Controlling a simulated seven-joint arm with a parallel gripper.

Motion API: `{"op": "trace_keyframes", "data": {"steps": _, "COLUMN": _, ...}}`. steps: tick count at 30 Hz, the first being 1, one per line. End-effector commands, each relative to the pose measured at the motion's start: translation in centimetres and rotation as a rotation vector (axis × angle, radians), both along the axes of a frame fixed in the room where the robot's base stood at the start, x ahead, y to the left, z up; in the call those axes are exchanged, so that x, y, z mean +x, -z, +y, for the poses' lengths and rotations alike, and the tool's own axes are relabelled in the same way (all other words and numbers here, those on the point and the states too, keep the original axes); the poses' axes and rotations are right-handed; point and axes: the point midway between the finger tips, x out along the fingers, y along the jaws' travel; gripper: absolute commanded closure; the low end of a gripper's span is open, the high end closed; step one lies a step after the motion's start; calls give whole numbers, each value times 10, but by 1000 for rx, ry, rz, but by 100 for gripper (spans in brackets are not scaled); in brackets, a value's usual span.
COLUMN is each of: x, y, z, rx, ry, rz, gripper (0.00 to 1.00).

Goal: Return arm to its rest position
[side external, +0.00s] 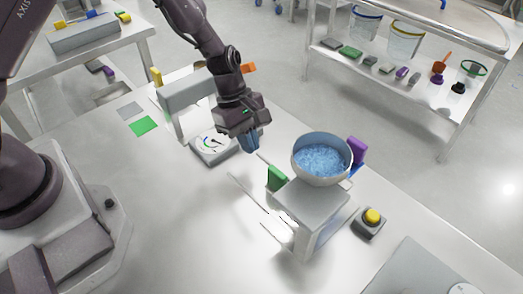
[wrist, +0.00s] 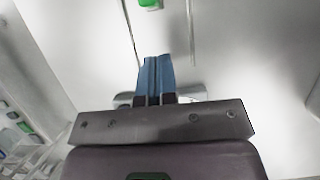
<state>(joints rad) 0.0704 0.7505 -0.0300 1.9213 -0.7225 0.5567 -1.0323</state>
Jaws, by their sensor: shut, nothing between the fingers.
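My gripper (side external: 253,146) hangs above the steel table, a little to the right of a round dial device. Its blue fingers are together with nothing between them. In the wrist view the two blue fingers (wrist: 154,62) also lie side by side, pressed together. The arm is bent, with the hand pointing down. The gripper is apart from the bowl (side external: 321,180) of blue granules, which is to its right.
The bowl sits by a grey stand (side external: 312,196) with green (side external: 277,177) and purple (side external: 357,149) blocks beside it. A yellow button (side external: 372,216) is at the right. The dial device (side external: 212,150) is close to my gripper. The table's front middle (side external: 190,240) is clear.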

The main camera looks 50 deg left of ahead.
Motion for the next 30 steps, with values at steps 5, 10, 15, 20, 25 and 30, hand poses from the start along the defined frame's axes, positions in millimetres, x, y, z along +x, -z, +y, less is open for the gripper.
{"op": "trace_keyframes", "data": {"steps": 5, "x": 1, "y": -45, "z": 13, "rx": -2, "ry": 5, "rz": -12, "gripper": 100}}
{"op": "trace_keyframes", "data": {"steps": 10, "x": 1, "y": -73, "z": 24, "rx": -2, "ry": 4, "rz": -8, "gripper": 100}}
{"op": "trace_keyframes", "data": {"steps": 15, "x": 1, "y": -87, "z": 30, "rx": -2, "ry": 9, "rz": -8, "gripper": 100}}
{"op": "trace_keyframes", "data": {"steps": 20, "x": -1, "y": -89, "z": 32, "rx": 2, "ry": 105, "rz": -33, "gripper": 100}}
{"op": "trace_keyframes", "data": {"steps": 25, "x": -29, "y": -91, "z": 39, "rx": 34, "ry": 413, "rz": -78, "gripper": 100}}
{"op": "trace_keyframes", "data": {"steps": 30, "x": -58, "y": -127, "z": 50, "rx": 87, "ry": 747, "rz": -196, "gripper": 100}}
